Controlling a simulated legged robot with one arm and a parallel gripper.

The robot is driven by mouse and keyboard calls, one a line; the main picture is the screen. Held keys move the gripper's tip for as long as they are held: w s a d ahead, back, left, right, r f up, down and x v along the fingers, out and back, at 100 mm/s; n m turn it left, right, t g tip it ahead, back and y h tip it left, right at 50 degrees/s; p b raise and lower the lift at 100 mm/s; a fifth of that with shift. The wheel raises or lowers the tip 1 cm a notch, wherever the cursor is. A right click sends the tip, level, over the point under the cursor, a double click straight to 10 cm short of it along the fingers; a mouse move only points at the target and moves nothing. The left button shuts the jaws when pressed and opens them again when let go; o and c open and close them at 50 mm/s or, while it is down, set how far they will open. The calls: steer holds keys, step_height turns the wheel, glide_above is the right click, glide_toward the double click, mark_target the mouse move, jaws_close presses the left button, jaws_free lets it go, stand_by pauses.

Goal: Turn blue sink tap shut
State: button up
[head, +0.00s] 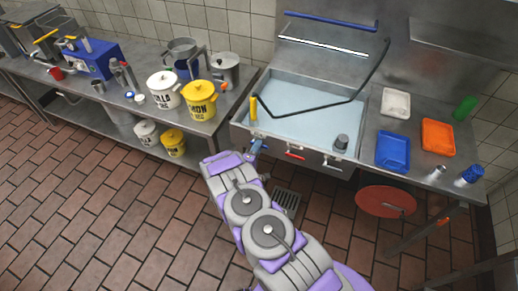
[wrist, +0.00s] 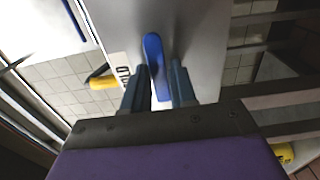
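The blue sink tap handle (wrist: 155,58) is a long rounded lever on the sink's grey metal front in the wrist view. It stands nearly upright, tilted slightly. My gripper (wrist: 159,88) has its two dark fingers apart, one on each side of the lever's lower part. The gaps are narrow, and I cannot tell whether either finger touches it. In the head view my gripper (head: 257,148) is at the left end of the sink's front (head: 290,148). There the blue handle is too small to tell apart from the fingers.
A red tap handle (head: 295,155) is right of my gripper on the sink front. A yellow-ended spout (head: 253,108) stands above the sink's left rim. Blue (head: 393,151) and orange trays (head: 438,137) lie on the right. The floor is open.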

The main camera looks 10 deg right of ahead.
steer(key=o, duration=0.3)
steer(key=shift+s+d, duration=0.1)
steer(key=p+v, duration=0.1)
steer(key=v, duration=1.6)
steer(key=shift+s+a+p, duration=0.1)
steer(key=shift+a+p, duration=0.15)
steer(key=shift+p, duration=0.05)
